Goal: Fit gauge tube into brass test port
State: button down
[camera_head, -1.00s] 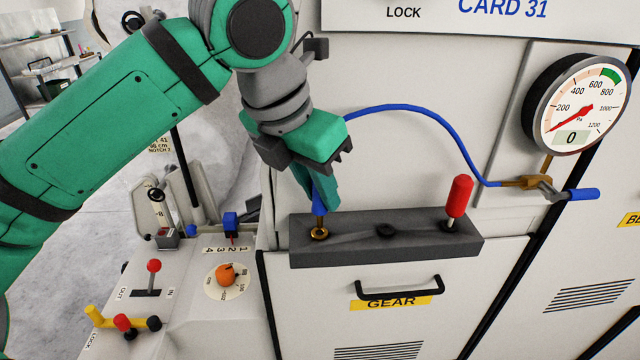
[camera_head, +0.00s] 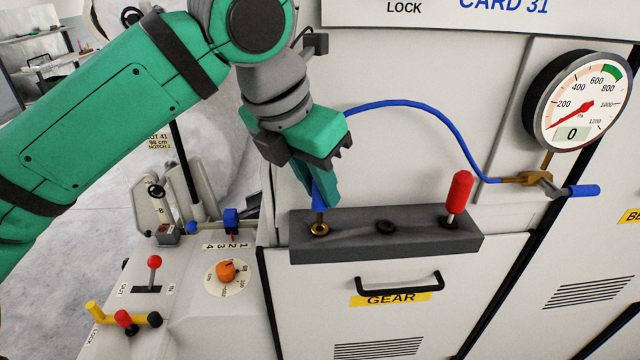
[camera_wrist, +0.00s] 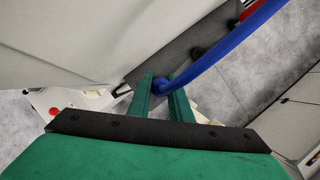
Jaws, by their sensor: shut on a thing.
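The blue gauge tube (camera_head: 420,116) runs from the brass valve (camera_head: 525,179) below the dial in an arc to my gripper (camera_head: 321,203). My gripper is shut on the tube near its end, and its fingers point down. The tube's end hangs upright at the brass test port (camera_head: 319,230), at the left end of the dark grey block. It appears to meet the port; I cannot tell how deep it sits. In the wrist view the tube (camera_wrist: 215,58) passes between the two green fingers (camera_wrist: 162,92), and the port is hidden.
The grey block (camera_head: 350,242) also carries a dark middle hole (camera_head: 386,227) and a red-handled lever (camera_head: 459,193). The pressure gauge (camera_head: 578,103) reads 0. A black handle (camera_head: 398,284) sits below the block. A control panel (camera_head: 190,310) with levers and an orange knob stands at left.

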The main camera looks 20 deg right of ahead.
aim_at(314, 199)
jog(key=shift+f, duration=2.2)
dwell(0.5)
jog(key=c, duration=1.5)
grip_release()
jog(key=shift+c, duration=0.2)
jog(key=v, duration=1)
jog(key=shift+a+r, duration=0.2)
jog(key=shift+r, duration=0.1)
jog(key=shift+s, duration=0.1)
